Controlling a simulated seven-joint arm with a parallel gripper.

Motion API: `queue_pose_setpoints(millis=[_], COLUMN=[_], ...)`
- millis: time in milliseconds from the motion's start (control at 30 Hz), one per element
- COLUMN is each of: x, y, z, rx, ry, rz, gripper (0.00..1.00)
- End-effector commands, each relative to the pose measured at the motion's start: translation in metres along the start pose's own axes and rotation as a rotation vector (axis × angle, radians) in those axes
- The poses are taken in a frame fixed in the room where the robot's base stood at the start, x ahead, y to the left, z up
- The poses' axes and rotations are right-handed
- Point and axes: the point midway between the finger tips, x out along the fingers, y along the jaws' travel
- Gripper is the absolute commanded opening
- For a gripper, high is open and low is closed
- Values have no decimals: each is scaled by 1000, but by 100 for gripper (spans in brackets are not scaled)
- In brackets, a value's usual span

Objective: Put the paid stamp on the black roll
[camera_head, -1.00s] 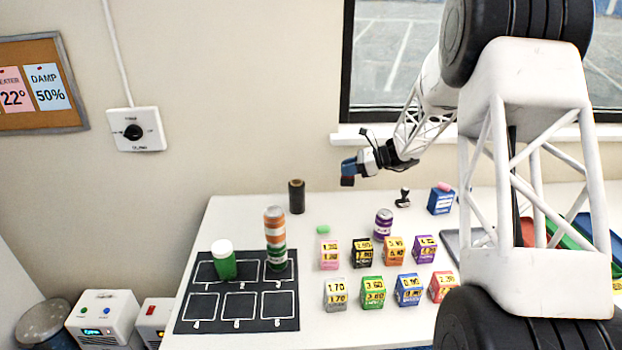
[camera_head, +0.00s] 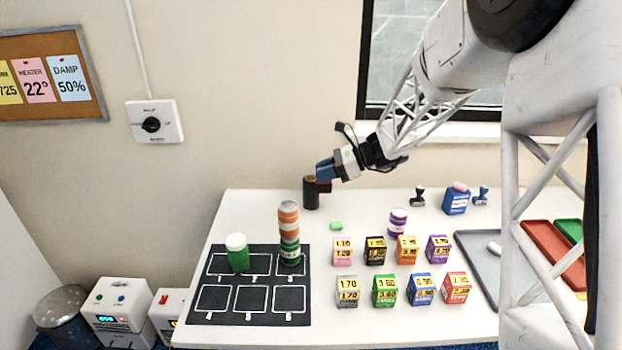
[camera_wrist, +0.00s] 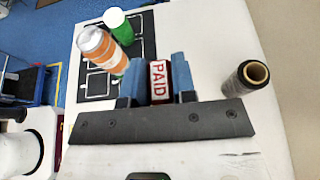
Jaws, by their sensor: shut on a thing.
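My gripper (camera_head: 322,172) is shut on the paid stamp (camera_wrist: 158,80), which shows a red and white PAID face between the blue fingers in the wrist view. In the head view the stamp is a small dark red block (camera_head: 324,187) below the fingertips. The black roll (camera_head: 311,198) stands upright at the back of the table; the gripper and stamp overlap its top part there. In the wrist view the black roll (camera_wrist: 240,82) stands right of the fingers, apart from them, with its tan hollow core facing up.
A black numbered mat (camera_head: 205,318) holds an orange-and-white banded roll stacked on a green one (camera_head: 289,225) and a white-topped green roll (camera_head: 238,256). Several price boxes (camera_head: 384,290) stand right. Another stamp (camera_head: 418,197), a blue box (camera_head: 456,202) and trays (camera_head: 470,240) lie further right.

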Motion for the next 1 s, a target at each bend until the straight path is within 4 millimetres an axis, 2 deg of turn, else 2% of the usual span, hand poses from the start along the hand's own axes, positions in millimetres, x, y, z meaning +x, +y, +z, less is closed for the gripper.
queue_pose_setpoints(millis=[167,567,767,1000], x=[3,3,7,14], y=[5,3,-11,-42], z=[3,3,2,2], rx=[-2,-2,-2,-2], ry=[0,0,0,0], rz=[6,6,6,6], gripper=[2,2,2,2])
